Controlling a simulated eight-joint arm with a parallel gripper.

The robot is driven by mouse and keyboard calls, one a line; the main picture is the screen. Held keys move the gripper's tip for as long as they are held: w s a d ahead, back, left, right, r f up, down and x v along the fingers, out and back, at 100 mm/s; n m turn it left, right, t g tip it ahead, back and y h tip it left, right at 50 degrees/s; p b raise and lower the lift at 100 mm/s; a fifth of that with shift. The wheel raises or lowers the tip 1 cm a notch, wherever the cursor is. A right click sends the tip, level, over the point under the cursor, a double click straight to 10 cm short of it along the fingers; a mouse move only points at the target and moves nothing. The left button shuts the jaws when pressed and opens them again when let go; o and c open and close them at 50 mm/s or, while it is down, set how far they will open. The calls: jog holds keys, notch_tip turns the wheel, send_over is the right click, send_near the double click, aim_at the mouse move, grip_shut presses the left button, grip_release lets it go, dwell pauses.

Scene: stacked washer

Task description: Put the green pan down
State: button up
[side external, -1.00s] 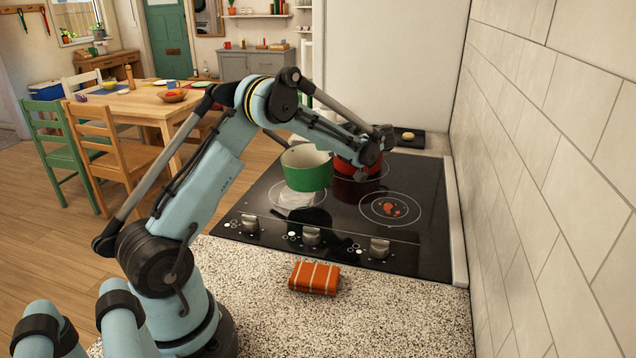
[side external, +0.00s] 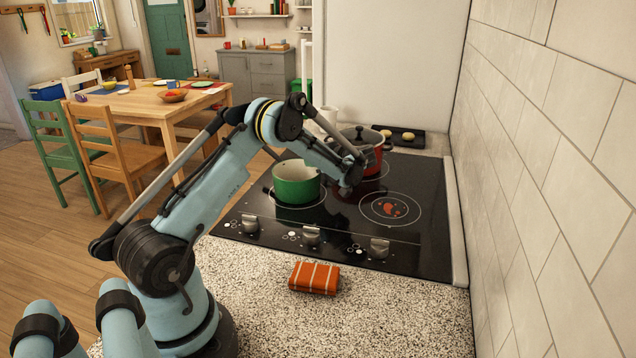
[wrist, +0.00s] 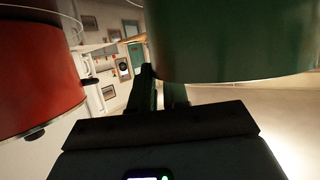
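The green pan (side external: 297,186) is upright over the front left burner ring of the black hob, at or very near the glass. My gripper (side external: 346,190) is low, just right of the pan; my arm hides part of this area. In the wrist view, the green pan (wrist: 235,40) fills the upper right, and my gripper's fingers (wrist: 164,82) overlap its edge with a narrow gap between them. I cannot tell whether they clasp it.
A red pot (side external: 375,158) with a lid stands close behind my wrist; the red pot (wrist: 40,80) is at the left of the wrist view. A folded orange cloth (side external: 314,278) lies on the counter. A tiled wall (side external: 550,180) bounds the right.

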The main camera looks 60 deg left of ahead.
jog(key=shift+o, duration=1.4)
jog(key=shift+d+f, duration=0.1)
jog(key=shift+d, duration=0.05)
jog(key=w+d+r+m+t+h, duration=0.1)
jog(key=d+r+m+t, duration=0.2)
jog(key=d, duration=0.5)
jog(key=d+r+m+h, duration=0.2)
jog(key=d+r+m, duration=0.1)
jog(key=d+r, duration=0.4)
jog(key=s+d+m+t+h, duration=0.3)
jog(key=s+d+m+h, duration=0.2)
jog(key=d, duration=0.6)
jog(key=s+d+f+m+t+h, duration=0.1)
jog(key=s+d+m+t+h, duration=0.3)
jog(key=s+d+m, duration=0.5)
jog(key=shift+s+d+m+h, duration=0.4)
jog(key=shift+d+h, duration=0.1)
jog(key=shift+d, duration=0.55)
